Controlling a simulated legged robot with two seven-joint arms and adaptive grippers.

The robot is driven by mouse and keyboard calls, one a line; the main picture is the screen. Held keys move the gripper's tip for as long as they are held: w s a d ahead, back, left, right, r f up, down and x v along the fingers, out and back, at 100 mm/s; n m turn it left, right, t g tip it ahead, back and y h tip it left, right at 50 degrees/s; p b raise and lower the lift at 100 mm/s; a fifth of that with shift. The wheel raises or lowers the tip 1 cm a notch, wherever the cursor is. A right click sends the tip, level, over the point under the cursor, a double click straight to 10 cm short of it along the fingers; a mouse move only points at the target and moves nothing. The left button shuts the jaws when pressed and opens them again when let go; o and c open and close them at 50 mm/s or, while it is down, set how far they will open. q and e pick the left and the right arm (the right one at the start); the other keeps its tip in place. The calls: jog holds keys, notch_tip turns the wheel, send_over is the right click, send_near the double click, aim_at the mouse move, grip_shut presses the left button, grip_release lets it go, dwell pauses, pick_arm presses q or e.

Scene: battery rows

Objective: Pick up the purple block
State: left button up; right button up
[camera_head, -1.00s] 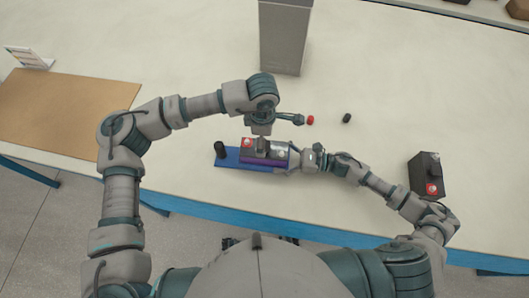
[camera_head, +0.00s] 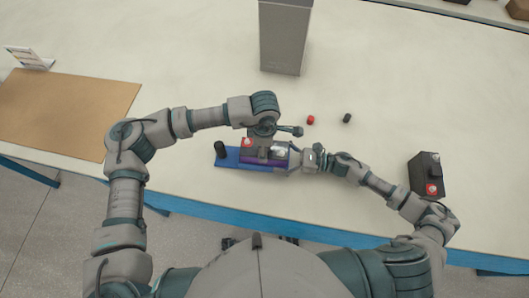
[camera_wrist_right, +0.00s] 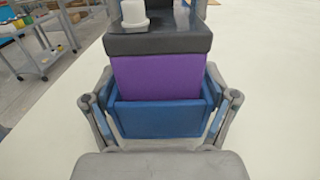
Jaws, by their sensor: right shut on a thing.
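The purple block (camera_head: 262,159) has a dark grey top with a red cap and a pale cap. It sits at a blue tray (camera_head: 228,157) near the table's front edge. My right gripper (camera_head: 290,159) is at its right end.
A black cylinder (camera_head: 220,149) stands at the tray's left end. A red cylinder (camera_head: 310,120) and a black one (camera_head: 347,118) lie behind. A dark block (camera_head: 424,173) is at the right, a grey box (camera_head: 285,40) at the back, and a brown board (camera_head: 65,110) at the left.

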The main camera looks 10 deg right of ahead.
pick_arm(q)
grip_shut()
jog(key=shift+w+r, duration=0.1)
jog(key=shift+r, duration=0.5)
notch_tip(320, 180, up, 9)
pick_arm(e)
jog(key=o, duration=1.2)
jog(key=shift+c, duration=0.2)
pick_arm(q)
jog(key=shift+a, duration=0.1)
pick_arm(e)
jog(key=v, duration=1.2)
jog(key=shift+f, duration=0.25)
